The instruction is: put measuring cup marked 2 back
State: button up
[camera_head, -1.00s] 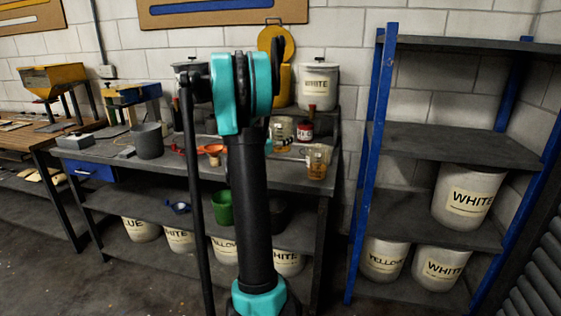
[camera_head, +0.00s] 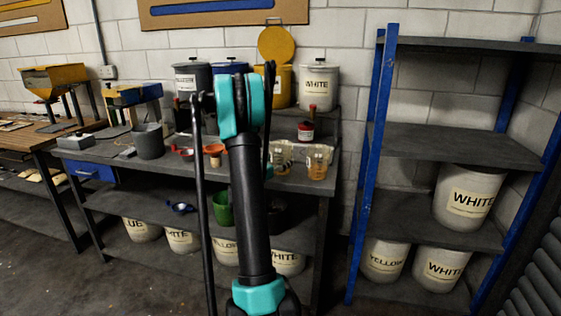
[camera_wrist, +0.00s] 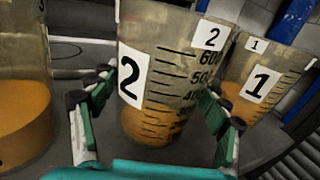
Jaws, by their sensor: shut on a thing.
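The measuring cup marked 2 (camera_wrist: 165,95) is clear with black graduations and holds orange liquid in its lower part. In the wrist view it stands between the green-padded fingers of my gripper (camera_wrist: 160,88), which is shut on it. In the head view the cup (camera_head: 282,158) shows at the right of my arm, over the grey bench; my gripper is largely hidden there. It looks roughly upright; whether its base touches the bench I cannot tell. The cup marked 1 (camera_wrist: 262,80) is close on its right and also shows in the head view (camera_head: 318,162).
Another cup with orange liquid (camera_wrist: 20,110) stands at left in the wrist view. A blue-framed rack (camera_head: 440,145) stands at right.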

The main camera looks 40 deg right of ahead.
jog(key=shift+f, duration=0.1)
jog(key=o, duration=1.5)
